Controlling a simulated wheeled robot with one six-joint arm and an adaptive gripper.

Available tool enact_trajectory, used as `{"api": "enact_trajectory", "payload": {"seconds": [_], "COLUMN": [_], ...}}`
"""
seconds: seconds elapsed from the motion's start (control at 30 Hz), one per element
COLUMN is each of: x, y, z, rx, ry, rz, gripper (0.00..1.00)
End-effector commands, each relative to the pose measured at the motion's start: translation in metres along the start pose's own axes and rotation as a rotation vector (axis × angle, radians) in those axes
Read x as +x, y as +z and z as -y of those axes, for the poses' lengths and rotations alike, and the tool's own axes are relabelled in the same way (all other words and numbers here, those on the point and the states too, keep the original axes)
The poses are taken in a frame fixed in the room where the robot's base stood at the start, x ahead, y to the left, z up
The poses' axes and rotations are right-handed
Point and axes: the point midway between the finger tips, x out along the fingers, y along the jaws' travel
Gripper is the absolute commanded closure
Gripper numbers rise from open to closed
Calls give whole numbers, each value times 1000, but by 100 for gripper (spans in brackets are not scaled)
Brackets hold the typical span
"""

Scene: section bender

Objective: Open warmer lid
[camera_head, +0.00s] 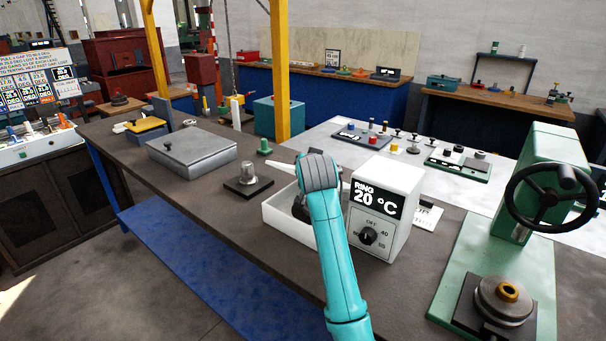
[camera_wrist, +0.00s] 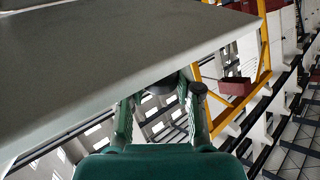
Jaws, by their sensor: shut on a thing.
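The warmer (camera_head: 384,205) is a white box with a "RING 20 °C" display and a dial, in the middle of the head view. A white open-topped basin (camera_head: 287,222) adjoins its left side. A pale, thin edge of what looks like the lid (camera_head: 284,167) shows above the basin on both sides of my wrist, apparently raised. In the wrist view the lid's broad grey face (camera_wrist: 110,60) fills the upper left. My gripper (camera_wrist: 162,96) is shut on a dark round knob (camera_wrist: 160,89) at the lid's edge. My arm hides most of the gripper in the head view.
A dark block with a metal cylinder (camera_head: 248,181) stands left of the basin, with a grey lidded case (camera_head: 192,150) beyond. A green press with a black handwheel (camera_head: 552,196) stands at right. The front of the bench (camera_head: 200,205) is clear.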

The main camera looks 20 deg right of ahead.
Motion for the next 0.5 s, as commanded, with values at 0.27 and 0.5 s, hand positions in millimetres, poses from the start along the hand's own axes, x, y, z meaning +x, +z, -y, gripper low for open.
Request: {"api": "enact_trajectory", "payload": {"seconds": [0.27, 0.5], "x": [2, 2], "y": [-15, -16], "z": [-2, -2], "rx": [-3, -4], "ry": [-1, -1], "rz": [-9, -10], "gripper": [100, 100]}}
